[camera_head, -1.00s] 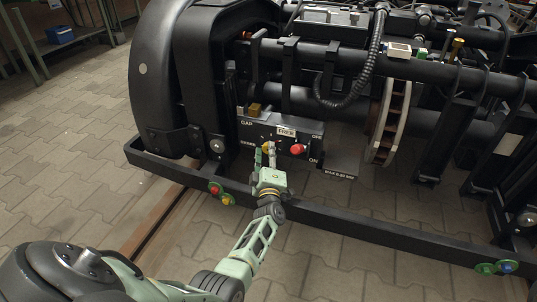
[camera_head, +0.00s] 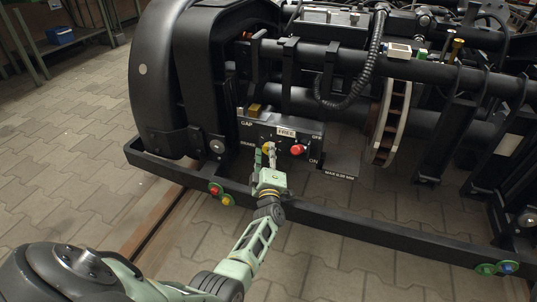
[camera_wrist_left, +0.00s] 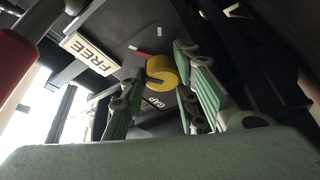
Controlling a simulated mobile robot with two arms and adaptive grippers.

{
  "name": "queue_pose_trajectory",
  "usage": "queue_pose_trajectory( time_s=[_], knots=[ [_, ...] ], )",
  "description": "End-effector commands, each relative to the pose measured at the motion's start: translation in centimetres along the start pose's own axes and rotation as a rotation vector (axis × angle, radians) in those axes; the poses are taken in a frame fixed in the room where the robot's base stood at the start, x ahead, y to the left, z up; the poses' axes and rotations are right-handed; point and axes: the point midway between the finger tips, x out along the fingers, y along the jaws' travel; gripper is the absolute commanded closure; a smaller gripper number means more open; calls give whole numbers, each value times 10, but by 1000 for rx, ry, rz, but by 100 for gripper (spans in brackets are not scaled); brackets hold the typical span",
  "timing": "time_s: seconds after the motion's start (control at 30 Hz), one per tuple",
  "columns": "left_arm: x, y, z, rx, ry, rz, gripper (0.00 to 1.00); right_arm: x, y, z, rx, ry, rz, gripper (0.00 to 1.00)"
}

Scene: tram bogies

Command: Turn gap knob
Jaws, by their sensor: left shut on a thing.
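The gap knob is a round yellow knob (camera_head: 266,149) on the front of a dark control panel (camera_head: 318,133) under the bogie's tubes. In the left wrist view, the yellow knob (camera_wrist_left: 163,72) shows a dark slot and lies between the green finger pads. My left gripper (camera_head: 268,157) reaches up to the panel from the front and is shut on this knob. The fingers partly hide the knob in the head view. My right gripper is not in view.
A red knob (camera_head: 297,149) sits just right of the yellow one, between OFF and ON marks. A white FREE plate (camera_head: 286,132) is above them. A black frame rail (camera_head: 370,236) runs in front, below the panel. Paved floor (camera_head: 70,180) is open at the left.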

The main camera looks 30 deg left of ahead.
Motion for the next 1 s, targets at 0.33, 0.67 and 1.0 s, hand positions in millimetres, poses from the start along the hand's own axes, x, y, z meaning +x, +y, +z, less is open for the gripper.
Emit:
queue_pose_trajectory(
  time_s=[0.33,0.67,1.0],
  knots=[
    [4,6,-4,-2,11,12,58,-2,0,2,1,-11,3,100],
    [1,3,-1,-1,4,5,58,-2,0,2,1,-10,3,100],
    [-18,1,0,-1,1,2,58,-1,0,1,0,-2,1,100]
  ],
)
